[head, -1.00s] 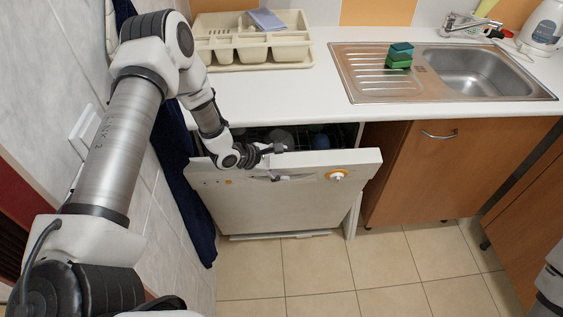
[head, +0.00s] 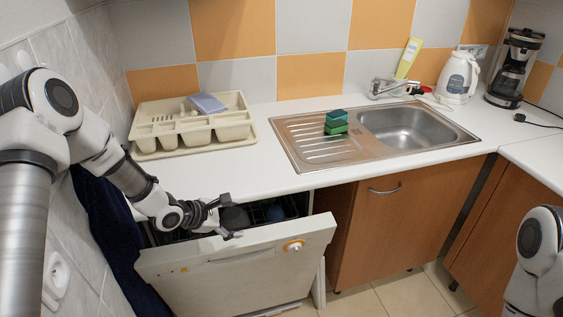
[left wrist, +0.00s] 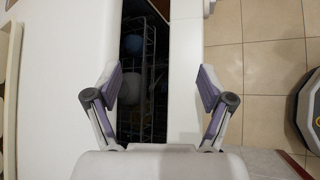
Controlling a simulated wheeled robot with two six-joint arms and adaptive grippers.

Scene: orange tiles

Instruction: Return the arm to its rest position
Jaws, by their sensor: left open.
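My left gripper (head: 228,217) is open and empty, over the top edge of the partly open dishwasher door (head: 240,262). In the left wrist view its two fingers (left wrist: 161,85) are spread wide above the gap between counter and door. A dish rack (left wrist: 150,75) with a few dishes shows in that gap. My left arm comes in from the left, bent down toward the dishwasher. My right arm shows only in part at the lower right of the head view, and its gripper is out of view.
A white counter (head: 230,172) holds a cream dish tray (head: 190,145) and a steel sink (head: 400,125) with stacked sponges (head: 336,122). A kettle (head: 458,77) and coffee maker (head: 513,70) stand at the back right. A dark blue cloth (head: 105,225) hangs at the left. Tiled floor is clear in front.

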